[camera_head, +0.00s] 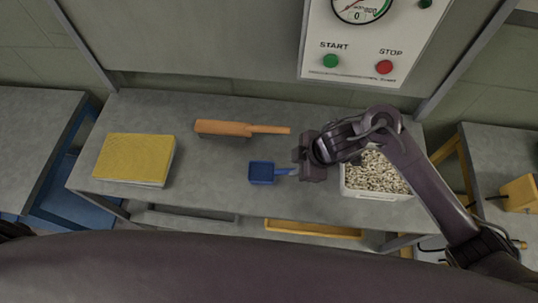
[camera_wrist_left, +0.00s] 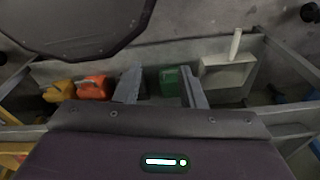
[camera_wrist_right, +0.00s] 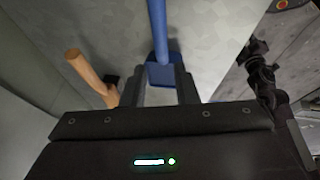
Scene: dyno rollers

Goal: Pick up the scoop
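The blue scoop (camera_head: 262,173) lies on the grey workbench, its handle pointing right towards my right gripper (camera_head: 299,165). In the right wrist view the scoop's blue pan (camera_wrist_right: 160,75) shows between and beyond the fingertips, with the handle running to the top edge. My right gripper (camera_wrist_right: 160,82) is open, with a gap between its fingers. I cannot tell whether a finger touches the scoop. My left gripper (camera_wrist_left: 159,84) is open and empty in the left wrist view, away from the scoop. It is not seen in the head view.
A white bin of pale pellets (camera_head: 375,178) stands right of my right gripper. A wooden-handled tool (camera_head: 225,128) lies behind the scoop, and a yellow book (camera_head: 135,158) lies at left. A START/STOP panel (camera_head: 355,55) is behind. Jerrycans (camera_wrist_left: 92,87) show near my left gripper.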

